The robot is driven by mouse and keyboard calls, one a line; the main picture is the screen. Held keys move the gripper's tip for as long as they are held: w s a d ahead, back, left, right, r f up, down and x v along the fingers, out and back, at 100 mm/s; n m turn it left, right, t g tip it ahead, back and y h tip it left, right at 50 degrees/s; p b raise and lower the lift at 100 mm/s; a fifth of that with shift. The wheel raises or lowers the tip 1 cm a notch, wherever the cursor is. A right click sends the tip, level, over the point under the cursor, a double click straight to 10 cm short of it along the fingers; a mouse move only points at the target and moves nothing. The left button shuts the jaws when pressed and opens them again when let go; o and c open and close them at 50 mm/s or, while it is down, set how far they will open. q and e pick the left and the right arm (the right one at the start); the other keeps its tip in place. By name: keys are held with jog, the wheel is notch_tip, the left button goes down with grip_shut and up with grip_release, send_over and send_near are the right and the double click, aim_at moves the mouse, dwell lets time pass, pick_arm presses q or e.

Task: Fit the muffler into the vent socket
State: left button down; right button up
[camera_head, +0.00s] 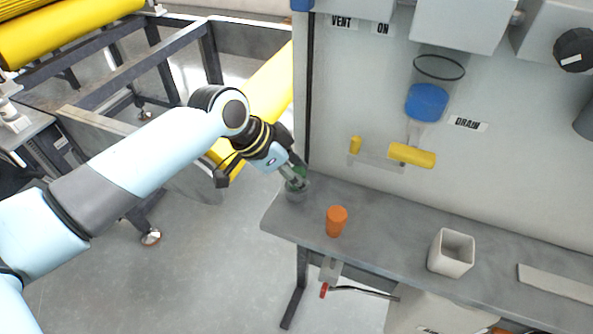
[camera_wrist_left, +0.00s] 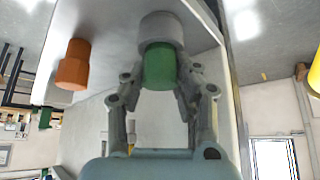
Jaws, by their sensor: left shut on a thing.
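My left gripper (camera_head: 296,174) is shut on a green cylindrical piece (camera_wrist_left: 160,66), which looks like the muffler. The piece also shows between the fingers in the head view (camera_head: 301,172). Beyond it is a wider grey cylinder (camera_wrist_left: 161,30) at the shelf's left end, also in the head view (camera_head: 295,193). The green piece meets or enters this cylinder; I cannot tell how deep, nor whether the cylinder is the vent socket. An orange stepped plug (camera_head: 337,220) stands on the shelf to the right, also in the wrist view (camera_wrist_left: 72,66). My right gripper is out of view.
The grey shelf (camera_head: 390,220) runs along the panel. A white square cup (camera_head: 451,253) stands farther right. A red-tipped valve handle (camera_head: 324,289) hangs below the front edge. A VENT label (camera_head: 342,22) and a blue-filled clear vessel (camera_head: 427,101) are above.

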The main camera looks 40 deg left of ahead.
pick_arm(q)
jog(key=shift+f, duration=0.15)
jog(key=c, duration=1)
grip_release()
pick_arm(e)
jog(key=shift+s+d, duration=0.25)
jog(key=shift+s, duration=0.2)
